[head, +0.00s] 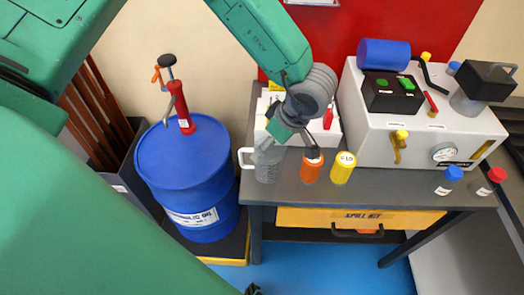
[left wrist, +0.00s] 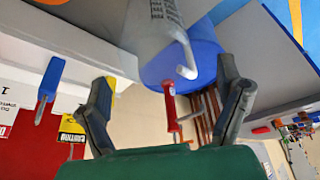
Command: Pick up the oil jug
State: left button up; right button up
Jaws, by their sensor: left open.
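The oil jug (head: 267,172) is a grey cylinder with a white handle on its left side. It stands upright at the left end of the grey bench, its top partly hidden by my left gripper (head: 289,152). In the left wrist view the picture is turned over, and the jug (left wrist: 165,22) shows at the top with printed text and its pale handle. My left gripper (left wrist: 167,75) is open and empty, with its fingers spread wide. The jug lies in front of the fingers and I see no grip on it. My right gripper is not in view.
A blue drum (head: 185,165) with a red hand pump (head: 181,110) stands left of the bench (head: 375,190). Orange (head: 312,168) and yellow (head: 342,168) bottles stand right of the jug. A white machine (head: 420,130) fills the bench's right side. A yellow spill kit drawer (head: 310,217) is below.

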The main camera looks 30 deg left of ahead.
pick_arm(q)
jog(key=x, duration=0.4)
jog(key=shift+w+d+f, duration=0.1)
jog(key=shift+d+f, duration=0.25)
jog(key=shift+a+f, duration=0.1)
jog(key=shift+a, duration=0.5)
jog(key=c, duration=1.3)
jog(key=shift+o, duration=0.2)
jog(key=shift+d, duration=0.45)
jog(key=shift+r, duration=0.2)
notch_tip(320, 180, up, 8)
jog(key=d+f+m+t+h+b, duration=0.1)
jog(key=m+b, duration=0.2)
jog(key=m, duration=0.2)
jog(key=d+f+m+t+h+b, duration=0.1)
jog(key=f+m+h+b, duration=0.1)
jog(key=m, duration=0.4)
jog(key=d+f+m+t+h+b, duration=0.1)
jog(key=m+t+b, duration=0.1)
jog(key=m+b, duration=0.2)
jog(key=shift+s+d+f+m+b, duration=0.1)
jog(key=shift+s+d+m+b, duration=0.1)
jog(key=shift+m, duration=0.35)
jog(key=shift+s+d+f+m+b, duration=0.1)
jog(key=shift+s+m, duration=0.1)
jog(key=shift+m, duration=0.35)
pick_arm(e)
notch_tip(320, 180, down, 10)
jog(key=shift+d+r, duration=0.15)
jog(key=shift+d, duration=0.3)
